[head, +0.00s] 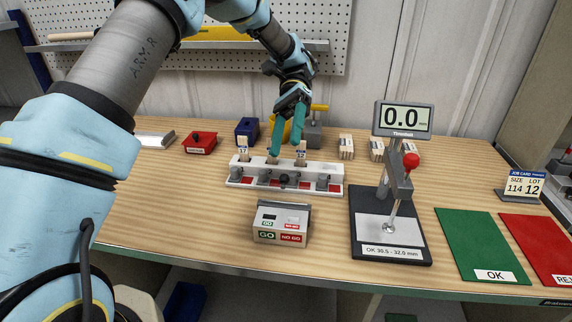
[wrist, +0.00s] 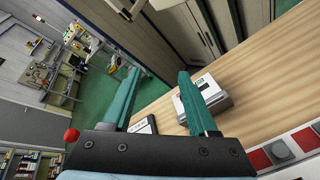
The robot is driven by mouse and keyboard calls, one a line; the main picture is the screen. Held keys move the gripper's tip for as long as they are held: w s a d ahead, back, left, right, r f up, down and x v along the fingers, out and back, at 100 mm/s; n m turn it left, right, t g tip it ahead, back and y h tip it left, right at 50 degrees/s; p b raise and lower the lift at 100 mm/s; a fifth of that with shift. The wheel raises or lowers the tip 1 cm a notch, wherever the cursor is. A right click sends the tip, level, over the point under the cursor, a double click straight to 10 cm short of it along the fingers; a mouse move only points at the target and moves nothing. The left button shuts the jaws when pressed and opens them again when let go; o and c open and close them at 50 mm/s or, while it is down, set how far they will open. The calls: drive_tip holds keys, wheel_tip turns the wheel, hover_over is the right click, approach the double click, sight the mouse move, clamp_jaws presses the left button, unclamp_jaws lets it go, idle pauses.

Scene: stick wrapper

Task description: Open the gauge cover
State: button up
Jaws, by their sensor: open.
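The GO/NO GO gauge box (head: 281,236), small and grey-white, stands near the front middle of the bench. Green and red labels are on its front, and its top has a dark slot and small labels. A grey bar (head: 284,204) runs along its back top edge; I cannot tell how far the cover is raised. The box also shows in the wrist view (wrist: 212,100), beyond the right finger, partly hidden by it. My gripper (head: 287,148) has teal fingers, open and empty. It hangs above the white rack, behind the gauge box and apart from it.
The white rack (head: 240,180) with upright tagged sticks and knobs lies behind the box. A dial stand (head: 400,190) with a red knob stands to its right. Green (head: 470,240) and red (head: 535,240) mats lie farther right. The bench left of the box is clear.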

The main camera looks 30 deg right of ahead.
wheel_tip(320, 180, up, 2)
drive_tip(key=shift+r+p, duration=0.25)
drive_tip(key=shift+p, duration=0.9)
